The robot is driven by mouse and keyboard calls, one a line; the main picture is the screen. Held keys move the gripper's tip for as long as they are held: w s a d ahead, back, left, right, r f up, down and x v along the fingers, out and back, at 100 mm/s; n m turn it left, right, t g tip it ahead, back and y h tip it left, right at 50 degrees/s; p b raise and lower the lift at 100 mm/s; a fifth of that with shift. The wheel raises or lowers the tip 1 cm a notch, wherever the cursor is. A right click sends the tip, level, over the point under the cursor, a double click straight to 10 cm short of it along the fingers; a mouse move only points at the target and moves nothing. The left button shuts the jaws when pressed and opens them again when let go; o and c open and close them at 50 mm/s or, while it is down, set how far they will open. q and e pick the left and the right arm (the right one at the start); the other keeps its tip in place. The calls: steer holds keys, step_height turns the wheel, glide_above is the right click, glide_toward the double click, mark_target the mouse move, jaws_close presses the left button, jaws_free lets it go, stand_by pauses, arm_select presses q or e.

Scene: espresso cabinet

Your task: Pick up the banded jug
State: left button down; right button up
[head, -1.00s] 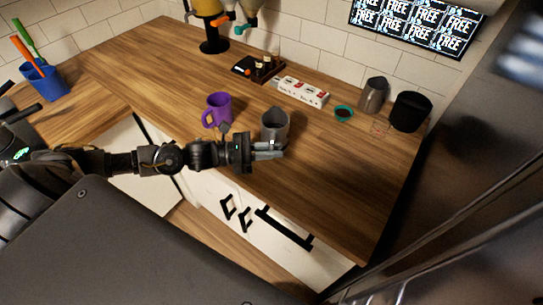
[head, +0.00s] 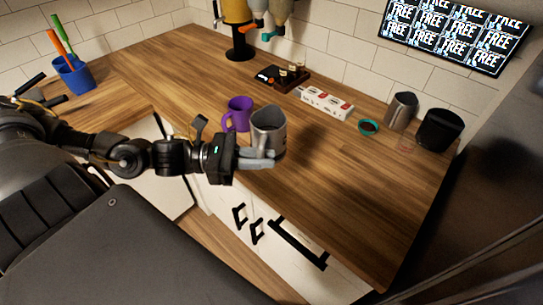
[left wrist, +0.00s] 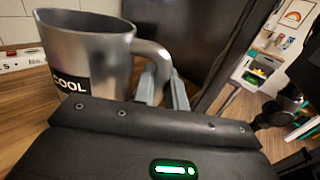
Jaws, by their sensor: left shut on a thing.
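The banded jug (head: 268,128) is a grey metal jug with a handle and spout, in the middle of the head view near the counter's front edge. In the left wrist view the jug (left wrist: 88,55) shows a black band lettered "COOL". My left gripper (head: 262,161) is shut on the jug's handle, its fingers (left wrist: 164,88) on either side of it. The jug is roughly upright and seems to be held above the counter; its base is hidden in the wrist view. My right gripper is not in view.
A purple mug (head: 238,114) stands just behind and left of the jug. The wooden counter (head: 350,190) to the right is clear.

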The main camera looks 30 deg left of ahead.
mark_target(257, 142)
arm_select(q)
steer(key=shift+s+a+r+p, duration=0.1)
steer(key=shift+s+r+p, duration=0.2)
steer(key=shift+s+p, duration=0.25)
steer(key=shift+s+a+r+p, duration=0.1)
steer(key=shift+s+r+p, duration=0.2)
steer(key=shift+s, duration=0.3)
steer(key=shift+s+a+r+p, duration=0.1)
steer(key=shift+s+r+p, duration=0.2)
steer(key=shift+s+p, duration=0.25)
steer(key=shift+s, duration=0.15)
